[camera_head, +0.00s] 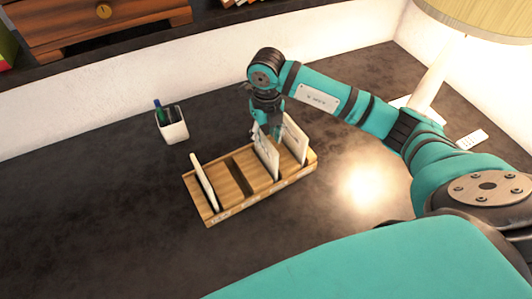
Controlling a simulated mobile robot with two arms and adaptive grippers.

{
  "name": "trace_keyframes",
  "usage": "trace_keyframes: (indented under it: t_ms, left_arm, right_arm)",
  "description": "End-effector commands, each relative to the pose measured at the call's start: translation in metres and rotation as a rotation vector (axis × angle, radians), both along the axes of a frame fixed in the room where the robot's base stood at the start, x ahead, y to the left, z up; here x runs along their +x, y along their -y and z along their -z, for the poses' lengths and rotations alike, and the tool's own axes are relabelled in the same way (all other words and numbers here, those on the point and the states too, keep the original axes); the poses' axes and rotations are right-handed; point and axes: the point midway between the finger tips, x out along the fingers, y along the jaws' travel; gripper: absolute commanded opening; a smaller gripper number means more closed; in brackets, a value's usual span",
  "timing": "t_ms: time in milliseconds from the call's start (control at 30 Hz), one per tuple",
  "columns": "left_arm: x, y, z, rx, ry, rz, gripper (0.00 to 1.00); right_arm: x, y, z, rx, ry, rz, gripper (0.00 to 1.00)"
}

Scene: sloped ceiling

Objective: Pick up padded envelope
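A wooden rack (228,213) with slots stands on the dark tabletop. Three flat, pale items stand upright in it: one at the left end (204,182), one right of the middle (266,155) and one near the right end (295,138). I cannot tell which of them is the padded envelope. My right gripper (270,128) points down over the right half of the rack, close to the tops of the two items there. Its fingertips are small and partly hidden, so I cannot tell if they are open or touching an item. My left gripper is out of view.
A white cup with pens (172,126) stands behind the rack to the left. A lamp (432,75) and a white remote (471,139) are at the right. A wooden drawer unit (100,22) sits on a shelf at the back. The tabletop left of the rack is clear.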

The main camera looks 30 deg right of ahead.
Motion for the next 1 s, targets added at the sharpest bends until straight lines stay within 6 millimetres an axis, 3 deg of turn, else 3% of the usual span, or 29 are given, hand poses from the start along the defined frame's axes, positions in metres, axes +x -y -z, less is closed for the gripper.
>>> trace_keyframes:
  t_ms: [67,233,500,800,1000]
  left_arm:
    - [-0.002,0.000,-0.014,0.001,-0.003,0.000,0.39]
    - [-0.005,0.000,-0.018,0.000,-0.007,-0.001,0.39]
    - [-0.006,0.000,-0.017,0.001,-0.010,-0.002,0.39]
    - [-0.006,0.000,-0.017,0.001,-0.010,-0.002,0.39]
    - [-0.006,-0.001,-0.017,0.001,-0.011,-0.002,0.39]
  right_arm:
    - [0.000,-0.002,0.009,0.002,-0.006,0.001,0.38]
    - [0.001,-0.001,0.031,0.001,-0.003,0.001,0.38]
    - [0.001,-0.001,0.036,0.001,0.000,0.000,0.38]
    - [0.001,-0.001,0.035,0.001,0.000,0.000,0.01]
    - [0.001,-0.001,0.035,0.001,0.000,0.000,0.00]
